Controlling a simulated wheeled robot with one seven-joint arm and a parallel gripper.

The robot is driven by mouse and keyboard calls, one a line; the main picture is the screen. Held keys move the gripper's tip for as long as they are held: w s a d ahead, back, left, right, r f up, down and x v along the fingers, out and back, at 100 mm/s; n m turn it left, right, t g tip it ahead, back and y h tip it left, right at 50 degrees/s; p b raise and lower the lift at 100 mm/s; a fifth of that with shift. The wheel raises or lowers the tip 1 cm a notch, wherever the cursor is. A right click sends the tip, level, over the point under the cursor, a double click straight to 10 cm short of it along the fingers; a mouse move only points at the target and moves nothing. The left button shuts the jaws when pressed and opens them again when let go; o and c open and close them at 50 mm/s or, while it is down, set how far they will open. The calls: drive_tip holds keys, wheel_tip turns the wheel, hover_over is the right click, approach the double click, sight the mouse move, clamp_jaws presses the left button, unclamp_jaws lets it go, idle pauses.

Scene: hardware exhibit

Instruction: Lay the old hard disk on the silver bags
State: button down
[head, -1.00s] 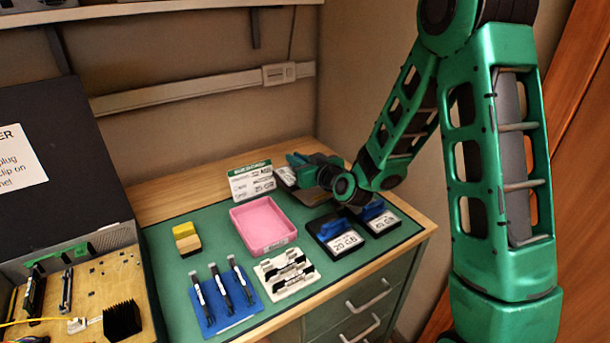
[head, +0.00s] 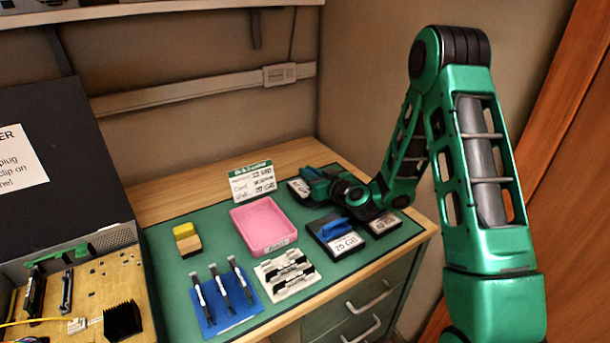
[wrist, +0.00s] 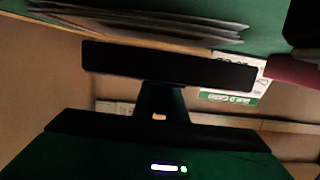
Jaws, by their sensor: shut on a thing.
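The old hard disk (head: 299,188) is a dark flat block with a white label, and its label end shows to the left of my gripper (head: 320,186) at the back right of the green mat. In the wrist view the disk (wrist: 210,72) looks like a dark bar seen edge-on, in front of my gripper's body. My gripper is shut on it. The silver bags (wrist: 150,22) lie as a thin flat stack on the mat, close to the disk. A narrow gap seems to show between them. In the head view the arm and gripper hide most of the bags.
A pink tray (head: 264,222) and a white sign card (head: 253,183) stand left. An open computer case (head: 75,285) fills the far left.

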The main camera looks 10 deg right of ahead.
drive_tip(key=shift+f, duration=0.4)
